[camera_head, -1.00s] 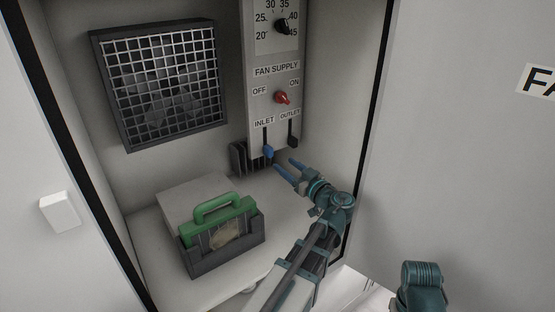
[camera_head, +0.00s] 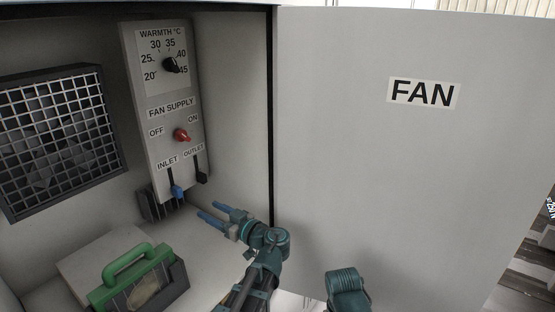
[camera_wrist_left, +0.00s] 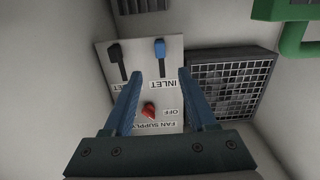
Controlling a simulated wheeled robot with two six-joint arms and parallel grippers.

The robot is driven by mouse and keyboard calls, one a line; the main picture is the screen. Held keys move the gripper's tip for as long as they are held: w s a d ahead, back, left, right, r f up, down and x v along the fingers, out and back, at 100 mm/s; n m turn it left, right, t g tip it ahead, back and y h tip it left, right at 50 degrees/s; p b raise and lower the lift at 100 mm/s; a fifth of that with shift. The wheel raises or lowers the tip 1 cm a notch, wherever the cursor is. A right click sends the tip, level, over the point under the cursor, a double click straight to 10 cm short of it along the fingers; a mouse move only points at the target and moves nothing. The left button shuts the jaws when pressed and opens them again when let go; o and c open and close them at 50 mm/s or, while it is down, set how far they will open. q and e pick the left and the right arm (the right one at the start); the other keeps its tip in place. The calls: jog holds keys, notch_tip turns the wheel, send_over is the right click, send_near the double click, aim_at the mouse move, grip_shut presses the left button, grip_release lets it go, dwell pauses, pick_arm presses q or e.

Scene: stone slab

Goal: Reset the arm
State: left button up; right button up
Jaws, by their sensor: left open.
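My left gripper (camera_head: 208,211) is inside the cabinet, with its two blue fingers apart and nothing between them. It is below and right of the control panel (camera_head: 188,95). The blue inlet lever (camera_head: 177,191) and the black outlet lever (camera_head: 201,178) are close by, apart from the fingers. In the left wrist view, the open fingers (camera_wrist_left: 159,76) frame the upside-down panel, with the blue inlet lever (camera_wrist_left: 160,48) and the red fan supply knob (camera_wrist_left: 149,110) between them in the picture. My right gripper is out of view.
A mesh-covered fan (camera_head: 60,135) is on the back wall at left. A green-handled filter (camera_head: 130,270) sits in a dark holder on the cabinet floor. The open door (camera_head: 400,180) marked FAN fills the right side. A black temperature knob (camera_head: 170,65) is on the panel.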

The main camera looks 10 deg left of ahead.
pick_arm(q)
jog(key=s+d+f+m+g+h+p, duration=0.2)
jog(key=s+d+f+m+h+p, duration=0.1)
jog(key=d, duration=0.6)
jog(key=s+d+f+m+g+h+p, duration=0.2)
jog(key=s+d+f+m+h+p, duration=0.1)
jog(key=s+d+f+m+h, duration=0.2)
jog(key=s+d+f+m+g+h+p, duration=0.3)
jog(key=s+d+m+h, duration=0.4)
jog(key=d, duration=0.5)
jog(key=shift+s+d+f+m, duration=0.3)
jog(key=shift+s+f+m, duration=0.3)
jog(key=shift+s+m, duration=0.55)
jog(key=shift+c, duration=0.6)
jog(key=shift+a, duration=0.1)
